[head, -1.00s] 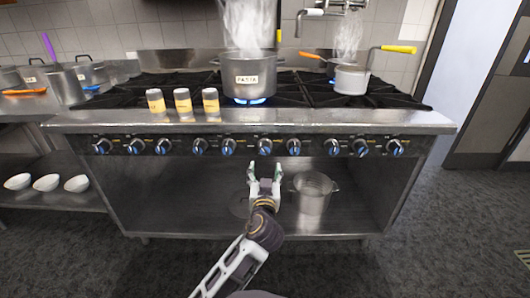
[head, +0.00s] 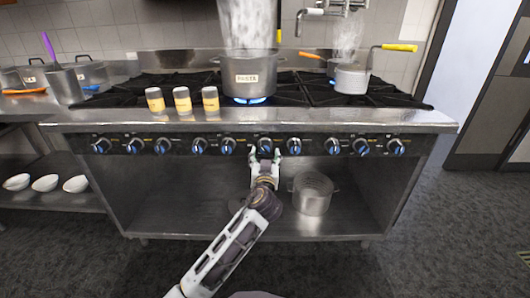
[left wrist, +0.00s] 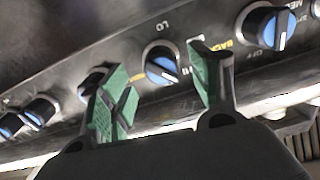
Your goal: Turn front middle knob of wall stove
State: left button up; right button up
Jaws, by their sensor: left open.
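The stove's front panel has a row of dark knobs with blue faces. The knob near the middle (head: 265,144) is right at my left gripper (head: 264,154). The gripper is open, with one finger on each side of that knob as seen from the head. In the left wrist view, the knob (left wrist: 162,66) shows between the green-padded fingertips (left wrist: 163,78), with no clear contact. Its white pointer slants down toward the right. I cannot tell how far the fingertips reach around it. My right gripper is not in view.
Neighbouring knobs stand close on both sides (head: 228,146) (head: 294,146). A steaming pot (head: 249,75) sits over a blue flame, with three shakers (head: 182,100) to its left. A metal pot (head: 313,194) stands on the open shelf below.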

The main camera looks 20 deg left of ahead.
aim_at(265, 152)
pick_arm(q)
jog(key=shift+x, duration=1.2)
jog(key=shift+b+x, duration=0.35)
jog(key=shift+x, duration=0.65)
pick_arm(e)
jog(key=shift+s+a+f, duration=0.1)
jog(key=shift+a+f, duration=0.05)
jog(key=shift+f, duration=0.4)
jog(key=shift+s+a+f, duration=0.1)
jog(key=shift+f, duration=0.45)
pick_arm(q)
jog(key=shift+c, duration=0.2)
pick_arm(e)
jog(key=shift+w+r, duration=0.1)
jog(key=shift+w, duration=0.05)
pick_arm(q)
jog(key=c, duration=1)
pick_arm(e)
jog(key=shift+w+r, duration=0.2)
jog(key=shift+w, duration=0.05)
